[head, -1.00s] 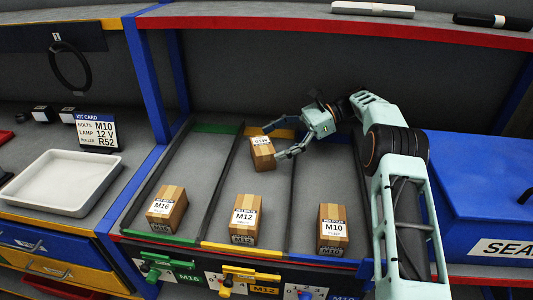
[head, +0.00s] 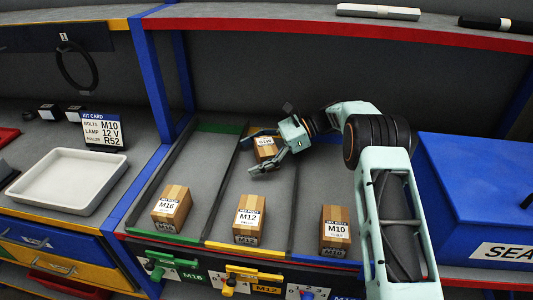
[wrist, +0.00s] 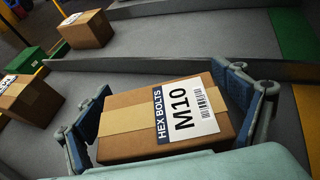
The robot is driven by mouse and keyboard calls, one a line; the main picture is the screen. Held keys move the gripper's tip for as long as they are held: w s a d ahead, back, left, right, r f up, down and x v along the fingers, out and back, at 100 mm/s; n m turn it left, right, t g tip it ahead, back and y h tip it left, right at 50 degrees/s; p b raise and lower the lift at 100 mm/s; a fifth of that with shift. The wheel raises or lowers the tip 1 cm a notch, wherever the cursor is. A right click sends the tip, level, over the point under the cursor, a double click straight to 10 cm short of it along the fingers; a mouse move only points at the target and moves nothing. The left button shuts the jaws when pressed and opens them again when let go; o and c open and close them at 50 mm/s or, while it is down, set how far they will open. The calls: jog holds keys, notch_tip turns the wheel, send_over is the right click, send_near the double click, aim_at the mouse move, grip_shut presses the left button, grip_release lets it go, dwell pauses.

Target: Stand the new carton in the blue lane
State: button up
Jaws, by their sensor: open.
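The new carton, a brown box labelled HEX BOLTS M10 (wrist: 170,115), lies in the wrist view between my gripper's (wrist: 165,112) two blue fingers. The gripper is open, one finger at each end of the carton; I cannot tell whether they touch it. In the head view this carton (head: 265,146) is at the back of the middle, yellow-edged lane (head: 255,188), partly hidden by my gripper (head: 251,153). The blue lane (head: 318,190) is to its right, with another M10 carton (head: 335,230) standing at its front.
An M12 carton (head: 248,219) stands at the middle lane's front and an M16 carton (head: 171,208) in the green lane. Dark dividers separate the lanes. A blue box (head: 480,180) stands at right. The blue lane's floor behind its front carton is clear.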

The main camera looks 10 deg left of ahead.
jog(key=c, duration=1.5)
jog(key=shift+c, duration=0.8)
jog(key=shift+r, duration=0.15)
